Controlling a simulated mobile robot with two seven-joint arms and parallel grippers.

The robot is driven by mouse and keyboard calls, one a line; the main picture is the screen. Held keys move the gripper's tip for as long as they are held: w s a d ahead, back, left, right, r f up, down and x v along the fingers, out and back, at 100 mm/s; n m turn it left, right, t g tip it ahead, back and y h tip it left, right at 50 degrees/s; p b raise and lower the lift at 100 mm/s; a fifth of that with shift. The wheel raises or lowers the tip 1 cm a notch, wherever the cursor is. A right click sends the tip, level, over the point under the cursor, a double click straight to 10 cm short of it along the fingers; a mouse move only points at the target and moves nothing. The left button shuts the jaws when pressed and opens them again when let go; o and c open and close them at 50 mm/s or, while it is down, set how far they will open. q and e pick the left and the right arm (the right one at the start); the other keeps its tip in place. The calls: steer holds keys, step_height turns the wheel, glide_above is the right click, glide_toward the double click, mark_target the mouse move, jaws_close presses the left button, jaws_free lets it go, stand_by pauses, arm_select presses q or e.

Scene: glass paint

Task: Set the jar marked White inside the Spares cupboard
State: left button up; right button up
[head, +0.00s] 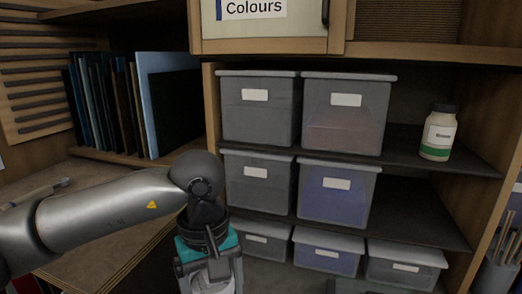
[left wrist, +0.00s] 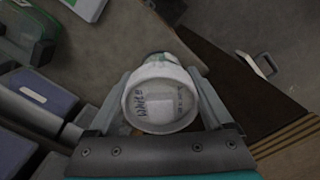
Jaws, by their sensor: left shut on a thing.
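My left gripper (head: 210,272) is in the lower middle of the head view, pointing down. It is shut on a white jar (head: 213,288), partly hidden by the gripper. In the left wrist view the jar's round white lid (left wrist: 160,104) sits between the two fingers of the left gripper (left wrist: 162,84); the handwriting on it seems to read White. The cupboard in view is marked Colours (head: 265,28), with a dark handle at its right side. No cupboard marked Spares shows. My right gripper is not in view.
Grey lidded bins (head: 258,110) fill much of the shelving. Another white jar with a green band (head: 438,133) stands on the upper right shelf. Dark panels and a pale blue one (head: 168,105) stand upright at left. The lower right shelf (head: 425,215) has bare room.

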arm_select(q)
steer(key=s+a+f+m+b, duration=0.4)
steer(key=a+f+m+b, duration=0.1)
steer(key=f, duration=0.4)
steer(key=a+b, duration=0.1)
steer(key=a, duration=0.1)
steer(key=shift+s+a+m, duration=0.2)
steer(key=shift+a+m, duration=0.1)
steer(key=shift+a, duration=0.1)
